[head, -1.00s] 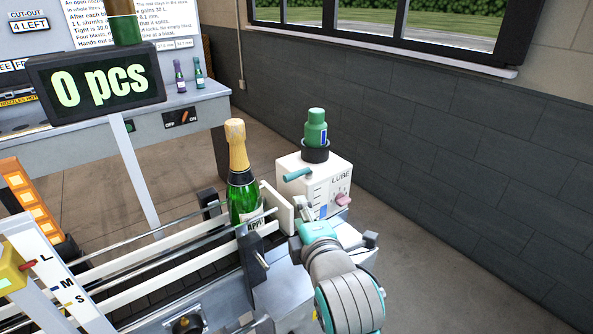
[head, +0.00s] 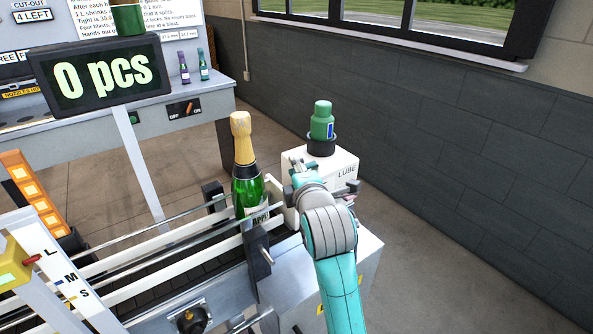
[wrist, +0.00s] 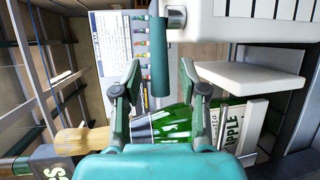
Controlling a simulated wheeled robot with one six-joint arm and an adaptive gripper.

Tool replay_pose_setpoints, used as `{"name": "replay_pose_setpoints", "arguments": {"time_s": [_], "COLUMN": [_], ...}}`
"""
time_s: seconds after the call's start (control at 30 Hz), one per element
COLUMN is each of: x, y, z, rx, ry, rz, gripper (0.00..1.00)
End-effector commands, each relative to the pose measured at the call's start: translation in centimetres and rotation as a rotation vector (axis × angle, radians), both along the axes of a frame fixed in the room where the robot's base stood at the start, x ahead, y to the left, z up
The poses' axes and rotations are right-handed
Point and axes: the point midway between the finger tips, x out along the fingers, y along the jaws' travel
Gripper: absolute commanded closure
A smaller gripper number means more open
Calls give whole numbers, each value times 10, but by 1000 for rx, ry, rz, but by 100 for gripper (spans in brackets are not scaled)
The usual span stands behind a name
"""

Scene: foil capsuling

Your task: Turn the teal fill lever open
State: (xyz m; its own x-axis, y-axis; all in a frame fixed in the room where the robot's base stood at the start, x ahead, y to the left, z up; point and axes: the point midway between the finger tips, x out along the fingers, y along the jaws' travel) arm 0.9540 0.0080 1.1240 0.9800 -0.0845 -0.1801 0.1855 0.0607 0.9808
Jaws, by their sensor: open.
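The teal fill lever (wrist: 159,58) shows in the wrist view as a teal bar on a metal pivot, on the side of the white LUBE box (wrist: 240,22). My gripper (wrist: 160,78) is open, with one fingertip on each side of the lever's free end. Whether either finger touches it I cannot tell. In the head view my gripper (head: 301,168) is at the left front of the LUBE box (head: 346,170) and largely hides the lever, the gauge marks and the pink knob.
A green champagne bottle (head: 247,185) with a gold top stands on the conveyor, close left of my gripper. A green oil bottle (head: 321,122) stands in a black collar on the box. A white plate (wrist: 250,78) juts out right of the fingers.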

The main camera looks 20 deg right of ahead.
Motion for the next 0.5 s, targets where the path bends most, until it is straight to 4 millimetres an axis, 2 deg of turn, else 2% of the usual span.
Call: {"name": "replay_pose_setpoints", "arguments": {"time_s": [0.13, 0.4, 0.5], "x": [7, 8, 8], "y": [-1, -1, -1], "z": [-2, -2, -2], "rx": [0, 0, 0], "ry": [1, 0, 0], "rz": [0, 0, 0], "gripper": [58, 58, 83]}}
